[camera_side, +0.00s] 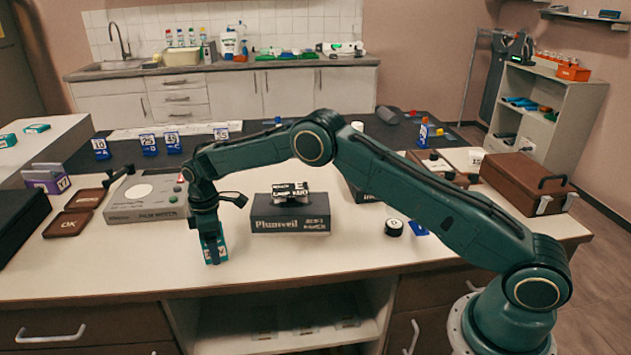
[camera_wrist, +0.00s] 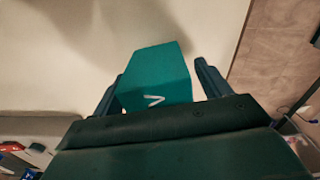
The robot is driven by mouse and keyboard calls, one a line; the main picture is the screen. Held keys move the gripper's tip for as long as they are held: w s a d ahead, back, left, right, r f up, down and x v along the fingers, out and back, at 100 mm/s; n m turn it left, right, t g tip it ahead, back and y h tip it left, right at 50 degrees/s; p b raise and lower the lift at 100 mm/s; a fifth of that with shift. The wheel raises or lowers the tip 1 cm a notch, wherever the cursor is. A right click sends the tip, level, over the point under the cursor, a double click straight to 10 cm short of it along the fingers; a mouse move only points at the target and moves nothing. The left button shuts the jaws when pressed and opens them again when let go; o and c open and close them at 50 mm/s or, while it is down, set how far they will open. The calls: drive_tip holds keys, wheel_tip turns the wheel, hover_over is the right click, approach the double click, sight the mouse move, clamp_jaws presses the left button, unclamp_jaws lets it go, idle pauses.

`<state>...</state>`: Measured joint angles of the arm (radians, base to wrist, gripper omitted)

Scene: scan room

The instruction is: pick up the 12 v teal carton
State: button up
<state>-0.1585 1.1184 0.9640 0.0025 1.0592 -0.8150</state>
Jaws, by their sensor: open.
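A teal carton (camera_side: 212,252) stands on the pale bench top near its front edge, directly below my wrist in the side view. In the wrist view the teal carton (camera_wrist: 155,72) lies between my two fingers, with a white V-like mark on its near face. My gripper (camera_side: 210,242) points down around the carton. In the wrist view my gripper (camera_wrist: 158,84) is open, with one finger on each side; a gap shows at the right finger, while contact at the left is unclear. The rest of the printing cannot be read.
A dark Plumweil box (camera_side: 290,218) stands to the right, with a small black-and-white item on top. A grey film-winder device (camera_side: 150,194) and brown trays (camera_side: 68,224) lie left. More teal cartons (camera_side: 37,128) sit far left. Bare bench lies in front.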

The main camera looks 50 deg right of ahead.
drive_tip(key=c, duration=1.1)
drive_tip(key=shift+o, duration=0.2)
drive_tip(key=shift+r, duration=0.15)
wheel_tip(320, 180, up, 20)
idle(0.5)
